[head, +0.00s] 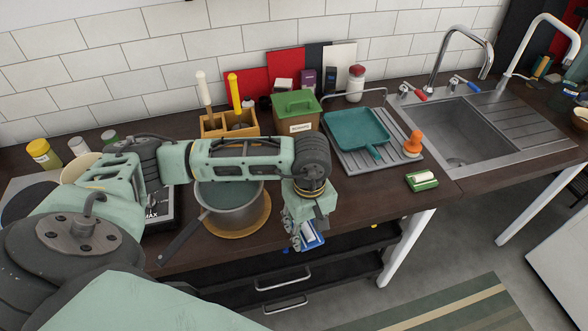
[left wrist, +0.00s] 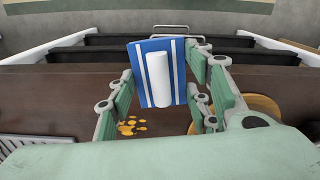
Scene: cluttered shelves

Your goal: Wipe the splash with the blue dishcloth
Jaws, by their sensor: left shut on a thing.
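My left gripper (head: 306,240) is shut on the blue dishcloth (head: 314,243) by the counter's front edge. The left wrist view shows the cloth (left wrist: 138,75) as a blue piece with white stripes and a white roll-shaped part along its middle, between the fingers. The splash (left wrist: 130,128) is a group of orange-yellow spots on the dark countertop, low and left of the cloth in that view. The cloth looks apart from it and raised. In the head view I cannot make out the splash; my arm and gripper cover that area. My right gripper is not in view.
A pot (head: 228,205) on a round wooden board (head: 262,222) stands left of the gripper. A grey drainer (head: 345,152) with a teal pan (head: 355,128) lies behind right, with a green sponge (head: 421,180) near it. Bare counter (head: 375,195) lies right of the gripper.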

